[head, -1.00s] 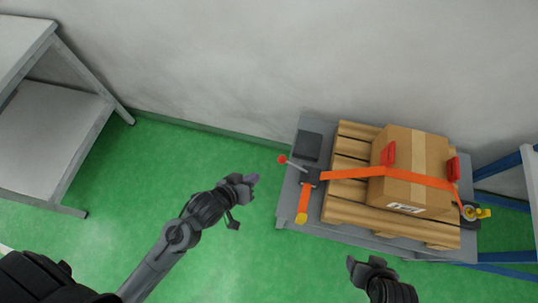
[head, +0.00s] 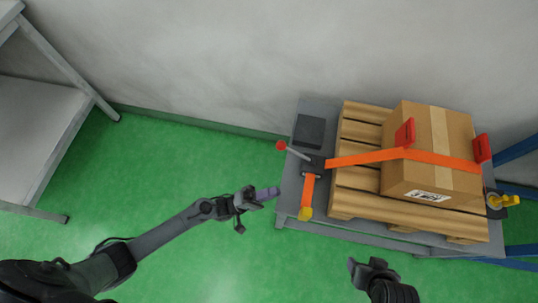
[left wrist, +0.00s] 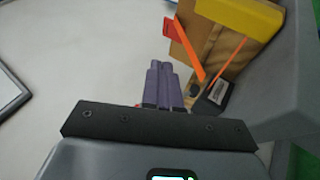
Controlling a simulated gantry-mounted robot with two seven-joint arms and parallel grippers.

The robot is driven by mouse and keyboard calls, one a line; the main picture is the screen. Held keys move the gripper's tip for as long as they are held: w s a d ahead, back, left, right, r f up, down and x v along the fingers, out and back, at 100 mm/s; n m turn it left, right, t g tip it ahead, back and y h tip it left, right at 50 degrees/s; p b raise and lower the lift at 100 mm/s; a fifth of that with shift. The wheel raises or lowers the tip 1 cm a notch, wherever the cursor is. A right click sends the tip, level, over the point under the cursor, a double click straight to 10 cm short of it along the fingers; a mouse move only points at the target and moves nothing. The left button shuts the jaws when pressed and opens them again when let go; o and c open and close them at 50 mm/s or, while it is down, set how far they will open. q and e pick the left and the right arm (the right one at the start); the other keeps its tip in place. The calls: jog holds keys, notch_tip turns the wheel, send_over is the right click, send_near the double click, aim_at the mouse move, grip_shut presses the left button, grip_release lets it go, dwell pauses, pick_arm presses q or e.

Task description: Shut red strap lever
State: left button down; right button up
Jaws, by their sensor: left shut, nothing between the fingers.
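The strap lever (head: 297,152) is a thin grey rod with a red knob (head: 281,145) at its end. It sticks out up and left from the dark buckle (head: 313,164) on the orange strap (head: 362,159). My left gripper (head: 269,193) is shut and empty, below and left of the knob, beside the table's left edge and apart from the lever. In the left wrist view its purple fingers (left wrist: 163,85) are together, with a little red showing beside them. My right gripper (head: 362,268) is low in the head view, in front of the table; its finger gap is unclear.
The strap runs over a cardboard box (head: 430,176) with red corner guards, on a wooden pallet (head: 358,130). The grey table (head: 290,190) carries a dark pad (head: 309,130) behind the lever. A yellow-ended strap tail (head: 306,212) hangs at the front.

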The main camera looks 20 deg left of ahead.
pick_arm(q)
jog(key=w+a+f+m+g+h+b, duration=0.1)
jog(key=w+a+f+b, duration=0.3)
jog(key=a, duration=0.4)
jog(key=w+a+f+m+g+h+b, duration=0.1)
jog(key=w+a+f+g+h+b, duration=0.2)
jog(key=a+b, duration=0.4)
jog(key=shift+w+a+f+m, duration=0.3)
jog(key=shift+w+a+f, duration=0.25)
jog(key=shift+w, duration=0.5)
pick_arm(e)
notch_tip(320, 180, down, 13)
jog(key=shift+f, duration=0.15)
pick_arm(q)
jog(key=x, duration=1.4)
jog(key=shift+r+p, duration=0.2)
jog(key=shift+p, duration=0.25)
pick_arm(e)
jog(key=shift+d+r, duration=0.1)
jog(key=shift+r, duration=0.45)
pick_arm(q)
jog(key=shift+s+a, duration=0.1)
